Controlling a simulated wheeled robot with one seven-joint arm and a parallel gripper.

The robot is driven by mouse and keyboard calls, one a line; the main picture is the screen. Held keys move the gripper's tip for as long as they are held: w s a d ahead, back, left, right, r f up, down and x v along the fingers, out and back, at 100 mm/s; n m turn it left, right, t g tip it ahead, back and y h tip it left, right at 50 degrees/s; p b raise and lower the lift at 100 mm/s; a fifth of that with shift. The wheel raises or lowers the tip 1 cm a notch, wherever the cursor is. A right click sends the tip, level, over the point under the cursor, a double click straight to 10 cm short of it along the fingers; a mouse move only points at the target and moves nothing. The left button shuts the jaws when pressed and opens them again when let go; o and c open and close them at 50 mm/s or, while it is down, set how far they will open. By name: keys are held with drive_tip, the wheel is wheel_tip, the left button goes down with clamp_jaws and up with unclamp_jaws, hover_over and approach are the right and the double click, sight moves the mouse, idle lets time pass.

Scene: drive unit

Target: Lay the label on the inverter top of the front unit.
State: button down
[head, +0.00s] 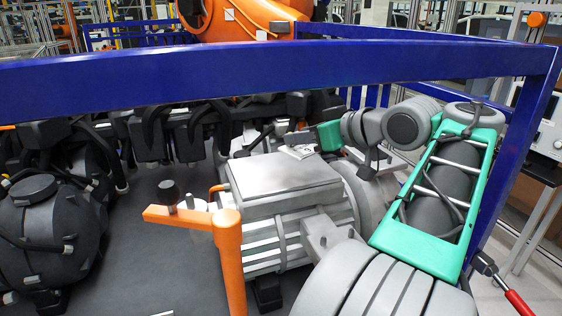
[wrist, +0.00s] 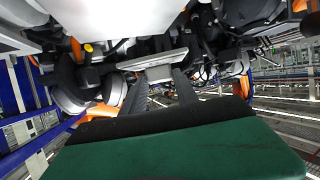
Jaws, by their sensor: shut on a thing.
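The front unit's inverter top (head: 285,183) is a flat light-grey lid in the middle of the head view. My gripper (head: 303,141) comes in from the right, level, over the lid's far right corner. It is shut on the label (head: 297,152), a small pale plate with dark marks. In the wrist view my gripper (wrist: 162,84) shows two dark fingers closed on the label (wrist: 152,62), seen nearly edge-on. A large pale surface at the top of that view appears to be the inverter top (wrist: 130,14). I cannot tell whether the label touches it.
A blue rail (head: 270,75) crosses the front, with a blue post (head: 520,150) at right. An orange post (head: 229,260) stands left of the front unit. Black tanks (head: 40,235) stand at left. Dark hoses and units line the back. Dark floor lies open between.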

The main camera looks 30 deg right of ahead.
drive_tip(key=w+d+f+p, duration=0.2)
drive_tip(key=w+d+f, duration=0.15)
drive_tip(key=w, duration=0.35)
hover_over(295, 171)
drive_tip(key=s, duration=0.1)
drive_tip(key=f, duration=0.3)
drive_tip(key=f+p, duration=0.1)
drive_tip(key=shift+a+f, duration=0.3)
drive_tip(key=shift+a, duration=0.05)
drive_tip(key=shift+w+d+f, duration=0.1)
drive_tip(key=shift+w+f, duration=0.05)
drive_tip(key=shift+f, duration=0.15)
drive_tip(key=f, duration=0.1)
drive_tip(key=f+p, duration=0.1)
drive_tip(key=f, duration=0.1)
drive_tip(key=shift+w+d+f+p, duration=0.2)
drive_tip(key=shift+w+f+p, duration=0.1)
drive_tip(key=shift+f+b, duration=0.3)
drive_tip(key=shift+f, duration=0.05)
drive_tip(key=c, duration=0.9)
unclamp_jaws()
drive_tip(key=shift+c, duration=0.2)
drive_tip(key=shift+r, duration=0.2)
drive_tip(key=b+v, duration=0.2)
drive_tip(key=v, duration=1)
